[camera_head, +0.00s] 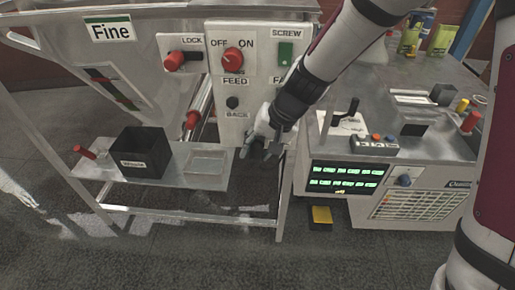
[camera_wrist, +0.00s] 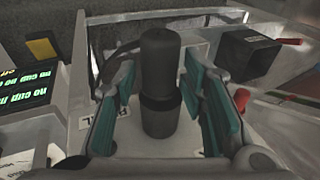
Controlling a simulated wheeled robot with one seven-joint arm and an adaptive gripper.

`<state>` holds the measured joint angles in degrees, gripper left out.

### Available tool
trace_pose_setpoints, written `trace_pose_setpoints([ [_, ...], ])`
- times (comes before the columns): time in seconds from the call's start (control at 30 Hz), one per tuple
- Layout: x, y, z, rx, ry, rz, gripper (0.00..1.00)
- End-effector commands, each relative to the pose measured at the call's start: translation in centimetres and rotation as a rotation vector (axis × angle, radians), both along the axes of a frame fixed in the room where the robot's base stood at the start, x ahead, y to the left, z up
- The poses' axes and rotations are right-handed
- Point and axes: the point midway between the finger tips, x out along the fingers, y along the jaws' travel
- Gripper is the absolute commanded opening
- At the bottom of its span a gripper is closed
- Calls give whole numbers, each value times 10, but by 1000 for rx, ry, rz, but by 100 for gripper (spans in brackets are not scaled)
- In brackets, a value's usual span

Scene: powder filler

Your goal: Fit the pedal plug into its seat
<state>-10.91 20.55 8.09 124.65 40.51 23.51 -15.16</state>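The plug, a dark grey cylinder with a wider ring around its lower part (camera_wrist: 160,88), shows between the fingers of my gripper in the wrist view. My gripper (camera_wrist: 160,80) has teal pads on both sides of it. Whether the pads press on it cannot be told. In the head view my gripper (camera_head: 258,152) hangs, fingers down, at the lower right of the white panel (camera_head: 214,60). The plug cannot be made out there. A black round fitting (camera_head: 232,102) sits above the panel's BACK label. Whether the plug's lower end touches anything is unclear.
A black box (camera_head: 143,152) stands on the metal shelf at the left. A unit with green displays (camera_head: 345,181) stands to the right of my gripper. A yellow-topped pedal (camera_head: 321,216) lies on the floor below it. My arm hides part of the panel's right edge.

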Motion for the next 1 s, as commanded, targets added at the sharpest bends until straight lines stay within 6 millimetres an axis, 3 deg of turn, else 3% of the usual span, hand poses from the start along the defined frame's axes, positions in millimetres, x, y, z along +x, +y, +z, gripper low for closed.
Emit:
trace_pose_setpoints([
  [0.03,10,-1,9,4,-26,-12,47],
  [0.13,8,-5,19,5,-30,-12,47],
  [0.6,-14,-38,93,2,-9,-4,47],
  [1.0,-26,-50,115,-6,-2,3,47],
])
